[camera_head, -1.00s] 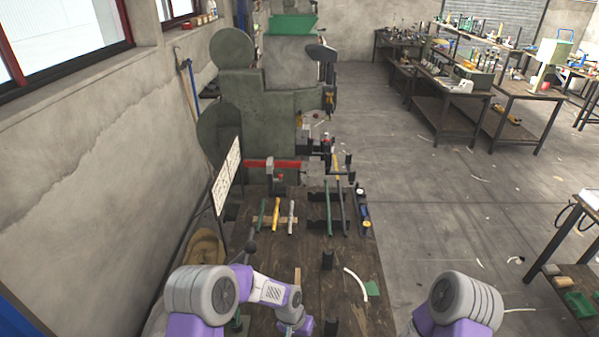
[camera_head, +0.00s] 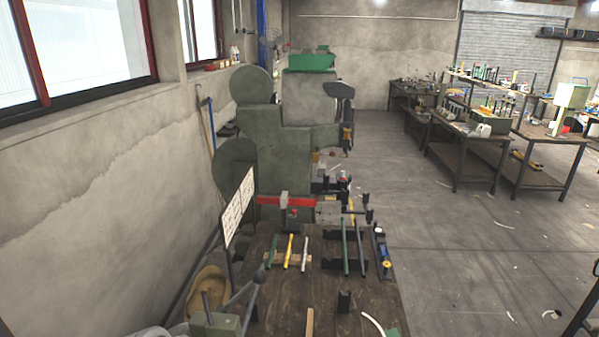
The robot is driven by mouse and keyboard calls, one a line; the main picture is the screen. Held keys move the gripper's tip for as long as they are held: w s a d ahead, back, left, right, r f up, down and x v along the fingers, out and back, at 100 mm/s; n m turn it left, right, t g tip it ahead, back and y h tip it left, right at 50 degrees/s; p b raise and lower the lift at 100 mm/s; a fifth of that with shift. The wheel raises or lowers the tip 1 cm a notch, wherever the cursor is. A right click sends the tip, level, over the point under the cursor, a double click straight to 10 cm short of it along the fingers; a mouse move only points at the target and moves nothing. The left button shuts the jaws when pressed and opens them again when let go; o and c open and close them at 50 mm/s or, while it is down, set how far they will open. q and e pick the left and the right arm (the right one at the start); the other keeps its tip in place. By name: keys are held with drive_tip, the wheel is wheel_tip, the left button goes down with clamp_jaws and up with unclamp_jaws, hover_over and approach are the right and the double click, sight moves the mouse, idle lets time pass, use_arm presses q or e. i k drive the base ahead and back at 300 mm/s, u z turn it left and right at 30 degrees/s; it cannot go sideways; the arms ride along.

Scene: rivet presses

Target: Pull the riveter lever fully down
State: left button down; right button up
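A green bench device (camera_head: 216,324), which looks like the riveter, stands at the near left of the wooden workbench, cut off by the bottom edge. Its grey lever (camera_head: 243,292) slants up to the right and ends in a dark ball knob (camera_head: 258,274). The lever is raised, not down.
The workbench (camera_head: 285,290) holds coloured rods (camera_head: 289,252), dark stands (camera_head: 344,302) and a white curved strip (camera_head: 373,325). A large green machine (camera_head: 275,150) stands behind it. A sign board (camera_head: 240,208) rises at the bench's left. Open floor (camera_head: 460,260) lies to the right.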

sight(260, 276)
drive_tip(key=z, duration=2.05)
drive_tip(key=k, duration=1.05)
drive_tip(key=u, duration=1.35)
drive_tip(key=i, duration=0.5)
drive_tip(key=u, duration=0.1)
